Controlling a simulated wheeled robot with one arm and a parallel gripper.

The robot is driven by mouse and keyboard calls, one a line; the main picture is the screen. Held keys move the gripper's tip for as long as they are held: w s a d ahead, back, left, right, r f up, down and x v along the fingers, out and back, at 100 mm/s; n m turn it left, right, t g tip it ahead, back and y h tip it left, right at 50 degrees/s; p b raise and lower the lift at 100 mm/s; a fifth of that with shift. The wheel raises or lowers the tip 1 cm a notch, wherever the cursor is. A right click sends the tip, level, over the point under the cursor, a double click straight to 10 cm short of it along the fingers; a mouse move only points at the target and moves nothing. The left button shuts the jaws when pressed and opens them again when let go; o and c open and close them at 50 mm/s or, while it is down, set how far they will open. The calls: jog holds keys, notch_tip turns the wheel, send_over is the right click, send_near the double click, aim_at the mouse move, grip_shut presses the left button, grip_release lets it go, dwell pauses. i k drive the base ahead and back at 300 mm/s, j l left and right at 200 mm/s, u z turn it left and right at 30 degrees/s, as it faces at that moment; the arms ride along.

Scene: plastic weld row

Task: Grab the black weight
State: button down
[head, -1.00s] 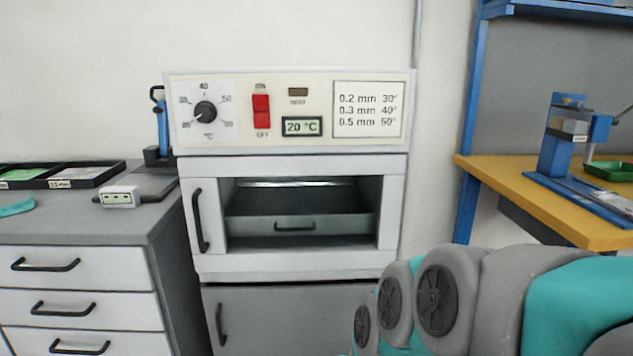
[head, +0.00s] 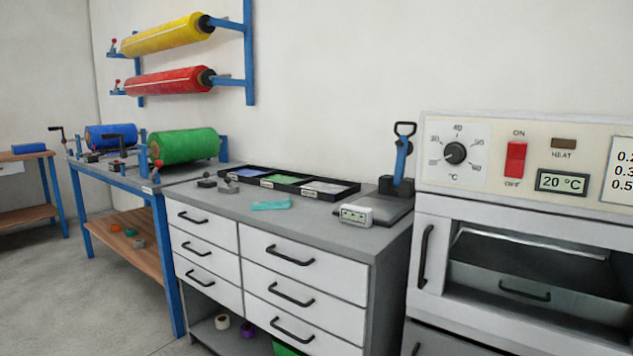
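Two small knobbed pieces stand on the grey counter (head: 330,228), left of the black tray. The left one (head: 207,181) is dark and looks like a black weight, though it is too small to be sure. The right one (head: 228,187) looks greyer. My gripper is not in view.
A black tray (head: 262,188) with coloured sheets, a teal cloth (head: 271,205), a white meter (head: 356,215) and a blue-handled press (head: 402,160) are on the counter. An oven (head: 521,215) stands right. A blue-framed table (head: 187,174) with a green roll (head: 184,146) stands left. Floor is clear front left.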

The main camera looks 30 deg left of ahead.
aim_at(207, 183)
jog(key=u, duration=1.85)
jog(key=i+u, duration=0.1)
